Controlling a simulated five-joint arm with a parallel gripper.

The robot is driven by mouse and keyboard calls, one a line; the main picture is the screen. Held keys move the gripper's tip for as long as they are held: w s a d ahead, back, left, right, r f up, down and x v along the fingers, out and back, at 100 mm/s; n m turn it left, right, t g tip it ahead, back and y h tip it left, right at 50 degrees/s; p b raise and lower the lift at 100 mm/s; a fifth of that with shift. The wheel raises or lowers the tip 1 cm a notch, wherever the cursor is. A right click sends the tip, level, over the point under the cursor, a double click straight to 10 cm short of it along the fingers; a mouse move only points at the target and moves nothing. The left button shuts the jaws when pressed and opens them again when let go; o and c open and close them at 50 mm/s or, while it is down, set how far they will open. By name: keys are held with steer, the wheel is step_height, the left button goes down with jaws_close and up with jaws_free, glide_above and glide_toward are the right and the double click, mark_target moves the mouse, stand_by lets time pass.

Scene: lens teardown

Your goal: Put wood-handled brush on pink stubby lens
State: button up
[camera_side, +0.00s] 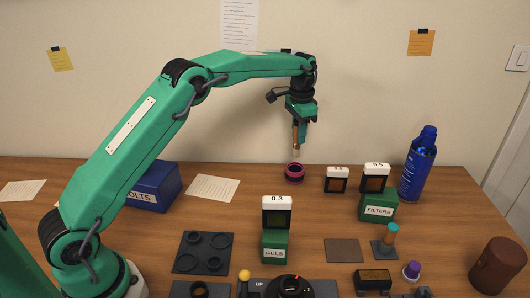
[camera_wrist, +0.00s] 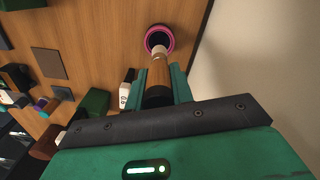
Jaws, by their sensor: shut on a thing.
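My gripper (camera_side: 297,126) is shut on the wood-handled brush (camera_side: 296,138), which hangs bristle end down. The brush also shows between the green fingers in the wrist view (camera_wrist: 158,75), its pale tip pointing toward the lens. The pink stubby lens (camera_side: 294,172) stands on the table below the brush, a dark short cylinder with a pink rim. In the wrist view, the lens (camera_wrist: 159,33) shows as a pink ring just beyond the brush tip. In the side view a gap shows between the brush tip and the lens.
Two framed filters stand right of the lens, marked 0.6 (camera_side: 337,180) and 0.5 (camera_side: 375,178); the second is on the green FILTERS box (camera_side: 378,206). A blue spray can (camera_side: 418,165) stands farther right. The green GELS box (camera_side: 275,246) is in front.

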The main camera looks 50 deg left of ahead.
steer(key=shift+f, duration=2)
steer(key=shift+f, duration=0.1)
steer(key=o, duration=1)
step_height(320, 180, up, 11)
steer(key=shift+r, duration=0.6)
